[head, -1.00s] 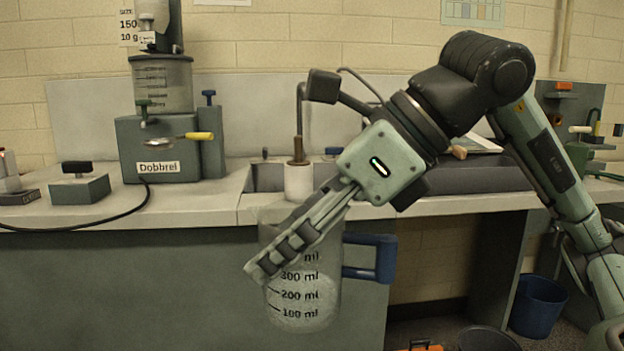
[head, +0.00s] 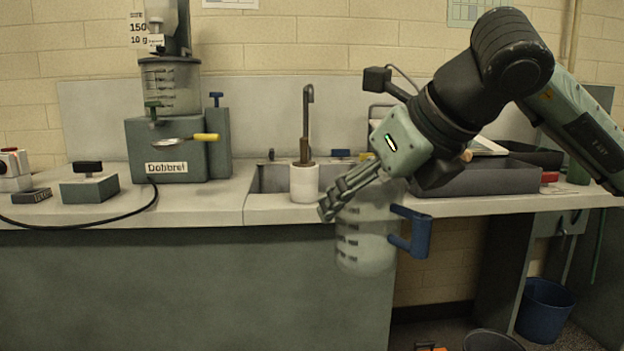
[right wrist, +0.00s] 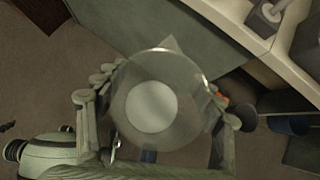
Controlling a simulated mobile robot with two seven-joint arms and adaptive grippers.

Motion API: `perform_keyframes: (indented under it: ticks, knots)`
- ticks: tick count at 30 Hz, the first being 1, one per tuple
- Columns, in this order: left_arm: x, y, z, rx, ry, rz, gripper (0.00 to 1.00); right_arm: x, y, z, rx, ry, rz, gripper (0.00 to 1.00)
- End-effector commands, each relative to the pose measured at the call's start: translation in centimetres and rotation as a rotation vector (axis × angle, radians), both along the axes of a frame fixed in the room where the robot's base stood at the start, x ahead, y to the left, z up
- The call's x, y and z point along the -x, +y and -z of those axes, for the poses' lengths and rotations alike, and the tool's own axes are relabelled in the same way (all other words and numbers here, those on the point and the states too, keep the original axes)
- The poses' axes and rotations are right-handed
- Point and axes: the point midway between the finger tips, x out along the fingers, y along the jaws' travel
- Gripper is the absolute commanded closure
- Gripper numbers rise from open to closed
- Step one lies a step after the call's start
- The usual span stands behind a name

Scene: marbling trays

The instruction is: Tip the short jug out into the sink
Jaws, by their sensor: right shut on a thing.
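The jug (head: 362,245) is clear with dark measuring marks and a blue handle (head: 416,232). My right gripper (head: 332,206) is shut on its upper part, and the jug hangs roughly upright in front of the counter's front edge. The right wrist view shows the jug (right wrist: 172,78) from above between the fingers (right wrist: 155,105), with a pale round patch inside at the bottom. The sink (head: 268,180) is set in the counter, behind and left of the jug, below a dark tap (head: 308,110). My left gripper is out of view.
A white pot (head: 304,184) with a brown-handled tool stands at the sink's front edge. A dark tray (head: 480,181) lies right of the sink. A green-grey machine (head: 150,135) stands to the left. A blue bucket (head: 543,308) is on the floor.

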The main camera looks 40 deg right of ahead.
Motion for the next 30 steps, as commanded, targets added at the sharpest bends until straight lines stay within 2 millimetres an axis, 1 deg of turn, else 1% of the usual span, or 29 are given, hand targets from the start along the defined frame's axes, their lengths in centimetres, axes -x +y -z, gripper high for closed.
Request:
perform_keyframes:
  ticks: [1, 10, 14, 17, 20, 24, 27, 30]
  knots:
    - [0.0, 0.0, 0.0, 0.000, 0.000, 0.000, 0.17, -0.2, -0.9, -0.2, 0.005, -0.001, 0.052, 0.68]
    - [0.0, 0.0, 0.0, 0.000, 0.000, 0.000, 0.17, -1.0, -4.9, -0.6, 0.008, 0.001, 0.313, 0.68]
    - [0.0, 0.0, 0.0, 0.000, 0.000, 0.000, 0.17, -1.5, -7.0, -0.7, 0.008, 0.003, 0.450, 0.68]
    - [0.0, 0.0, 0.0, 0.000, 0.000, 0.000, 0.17, -2.0, -9.1, -1.0, 0.010, 0.003, 0.584, 0.68]
    - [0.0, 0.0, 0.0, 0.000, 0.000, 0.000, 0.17, -2.6, -11.8, -1.3, 0.013, 0.004, 0.755, 0.68]
    - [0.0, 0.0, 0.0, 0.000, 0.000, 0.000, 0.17, -3.6, -15.9, -1.7, 0.014, 0.000, 1.025, 0.68]
    - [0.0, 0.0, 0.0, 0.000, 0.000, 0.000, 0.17, -4.1, -18.4, -2.0, 0.009, -0.001, 1.187, 0.68]
    - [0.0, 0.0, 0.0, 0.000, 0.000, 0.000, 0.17, -4.5, -20.3, -2.2, 0.006, -0.001, 1.311, 0.68]
